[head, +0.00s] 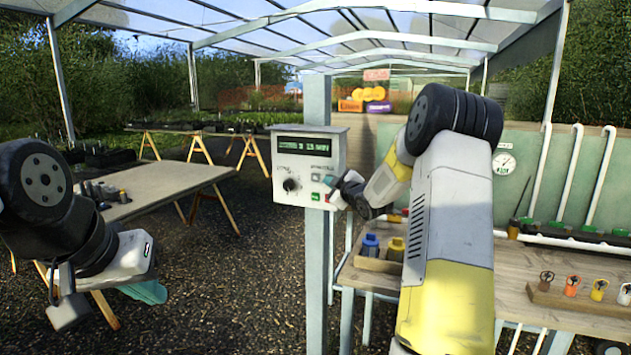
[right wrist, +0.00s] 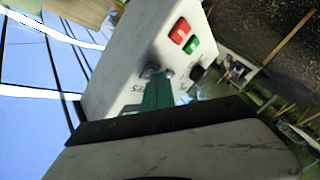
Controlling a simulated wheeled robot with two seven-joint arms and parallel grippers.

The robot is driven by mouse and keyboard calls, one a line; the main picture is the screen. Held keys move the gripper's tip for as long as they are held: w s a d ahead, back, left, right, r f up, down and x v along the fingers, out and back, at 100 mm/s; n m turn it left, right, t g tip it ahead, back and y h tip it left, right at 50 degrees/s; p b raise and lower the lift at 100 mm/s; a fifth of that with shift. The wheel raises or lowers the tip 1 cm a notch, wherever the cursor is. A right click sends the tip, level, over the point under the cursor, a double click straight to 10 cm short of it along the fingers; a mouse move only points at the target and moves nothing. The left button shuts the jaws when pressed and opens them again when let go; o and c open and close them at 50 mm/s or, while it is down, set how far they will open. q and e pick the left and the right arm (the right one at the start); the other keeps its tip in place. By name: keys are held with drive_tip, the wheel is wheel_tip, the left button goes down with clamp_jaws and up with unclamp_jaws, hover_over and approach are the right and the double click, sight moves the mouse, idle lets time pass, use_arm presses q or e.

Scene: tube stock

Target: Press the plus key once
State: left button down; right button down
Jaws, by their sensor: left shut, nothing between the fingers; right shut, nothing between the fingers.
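A grey control box (head: 284,157) on a post has a dark green display (head: 303,146), a black knob (head: 291,185) and several keys. A pale key (head: 316,177) sits above a green key (head: 315,196); key signs are too small to read, so I cannot tell which is plus. My right gripper (head: 337,190) is shut and empty at the box's right side, partly covering the key area. I cannot tell whether it touches a key. The right wrist view shows the box tilted, with red (right wrist: 179,30) and green (right wrist: 192,46) keys. My left gripper (head: 66,308) is shut and empty, far left.
A wooden bench (head: 562,268) stands at the right with blue (head: 371,245) and yellow (head: 395,249) bottles and a rack of coloured items. A long table (head: 165,185) stands at the left. The gravel before the post is open.

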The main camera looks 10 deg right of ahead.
drive_tip(key=shift+s+a, duration=0.4)
drive_tip(key=shift+s, duration=0.3)
drive_tip(key=s+a, duration=0.1)
drive_tip(key=s, duration=0.1)
drive_tip(key=s+a, duration=0.2)
idle(0.6)
drive_tip(key=shift+d, duration=0.1)
